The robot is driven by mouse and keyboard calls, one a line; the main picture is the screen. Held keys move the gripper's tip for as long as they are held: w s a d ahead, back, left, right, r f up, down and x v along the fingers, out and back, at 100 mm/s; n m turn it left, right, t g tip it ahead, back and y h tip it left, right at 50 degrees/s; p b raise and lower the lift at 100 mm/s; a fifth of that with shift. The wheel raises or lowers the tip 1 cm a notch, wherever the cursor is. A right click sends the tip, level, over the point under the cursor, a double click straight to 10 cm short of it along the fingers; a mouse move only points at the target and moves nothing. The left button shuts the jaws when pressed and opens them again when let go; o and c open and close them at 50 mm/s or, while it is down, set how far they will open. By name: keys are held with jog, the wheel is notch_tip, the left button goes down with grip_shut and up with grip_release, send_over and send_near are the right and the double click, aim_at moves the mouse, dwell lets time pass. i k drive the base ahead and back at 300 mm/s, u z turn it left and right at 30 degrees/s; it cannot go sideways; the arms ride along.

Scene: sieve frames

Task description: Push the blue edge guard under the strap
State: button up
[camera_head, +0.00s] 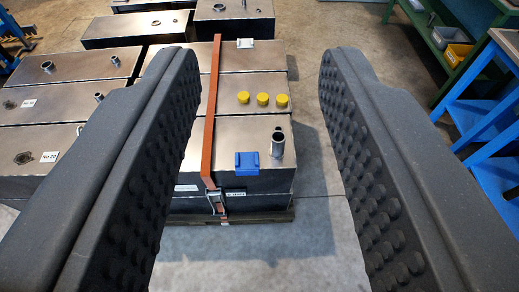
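The blue edge guard (247,163) sits on the near top edge of a metal tank (262,184), just right of the orange strap (210,130) and apart from it. The strap runs from back to front over the tanks and down the near face to a ratchet buckle (216,201). My gripper (258,95) is open and empty. Its two black studded fingers frame the tanks from left and right. The guard lies beyond and between the fingers, and nothing touches it.
A short metal pipe (278,143) stands on the tank close to the guard's right. Yellow caps (262,99) sit behind it. A white block (245,43) is near the far strap end. Blue and green shelving (480,125) stands at right. Bare floor (310,200) lies right of the tanks.

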aim_at(245, 163)
jog(key=u, duration=0.15)
jog(key=i, duration=0.9)
jog(key=z, duration=0.05)
